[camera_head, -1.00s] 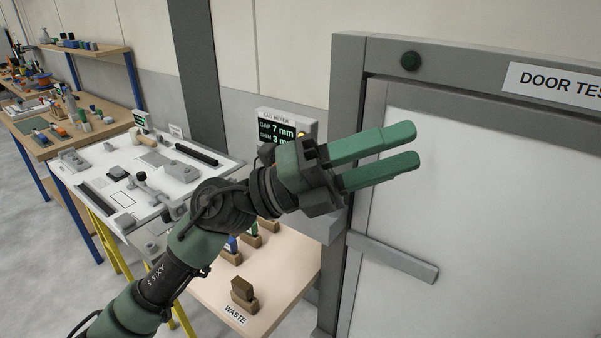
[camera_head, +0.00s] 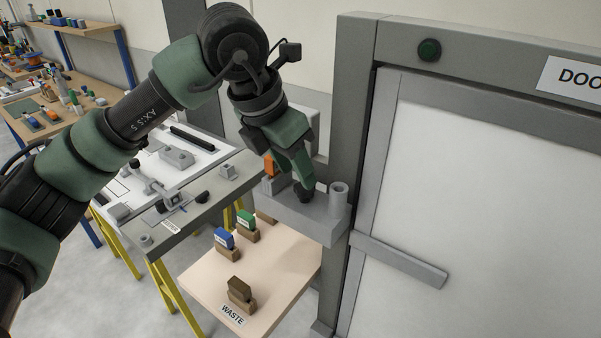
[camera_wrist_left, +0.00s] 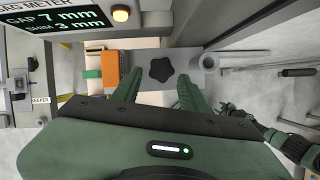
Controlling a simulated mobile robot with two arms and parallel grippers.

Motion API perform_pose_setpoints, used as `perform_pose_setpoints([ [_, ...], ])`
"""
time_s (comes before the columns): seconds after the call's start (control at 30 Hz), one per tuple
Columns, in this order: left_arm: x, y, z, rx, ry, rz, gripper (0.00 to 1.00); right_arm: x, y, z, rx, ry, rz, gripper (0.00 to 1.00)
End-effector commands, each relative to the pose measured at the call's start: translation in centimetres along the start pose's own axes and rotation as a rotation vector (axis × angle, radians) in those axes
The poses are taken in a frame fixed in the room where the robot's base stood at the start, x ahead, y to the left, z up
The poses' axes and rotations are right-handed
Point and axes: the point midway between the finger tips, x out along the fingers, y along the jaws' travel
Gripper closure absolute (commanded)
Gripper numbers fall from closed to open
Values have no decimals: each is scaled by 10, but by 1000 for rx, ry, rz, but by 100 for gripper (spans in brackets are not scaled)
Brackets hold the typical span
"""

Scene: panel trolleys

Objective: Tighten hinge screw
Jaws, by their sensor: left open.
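My left gripper (camera_head: 300,175) points down over a grey shelf (camera_head: 300,216) beside the door frame. Its green fingers are open in the left wrist view (camera_wrist_left: 159,84). A black star-shaped knob (camera_wrist_left: 161,70) lies in line with the gap between the fingertips; its dark form also shows below them in the head view (camera_head: 303,193). I cannot tell whether the fingers touch it. The knob's shaft is hidden, and I cannot make out a hinge screw. Part of another dark green arm (camera_wrist_left: 292,148), seemingly my right, shows in the wrist view; its gripper is unclear.
An orange block (camera_head: 269,166) and an upright grey tube (camera_head: 339,198) flank the knob on the shelf. The door frame (camera_head: 355,110) stands close on the right. A low table (camera_head: 275,275) with blue, green and brown pieces is below. A gap meter (camera_wrist_left: 62,25) reads 7 mm.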

Motion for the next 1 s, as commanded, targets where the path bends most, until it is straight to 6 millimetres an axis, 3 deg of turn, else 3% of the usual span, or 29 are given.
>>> perform_pose_setpoints([
  [0.23,30,-1,0,0,1,-3,57,-11,-1,3,0,-5,-2,55],
  [0.57,36,-1,0,2,-1,-3,57,-11,-3,2,2,-4,-4,55],
  [0.73,35,-1,0,2,-1,-3,100,-11,-4,2,2,-4,-4,55],
  [1.0,36,-1,0,21,-2,-11,100,-8,-3,0,2,-2,-4,55],
])
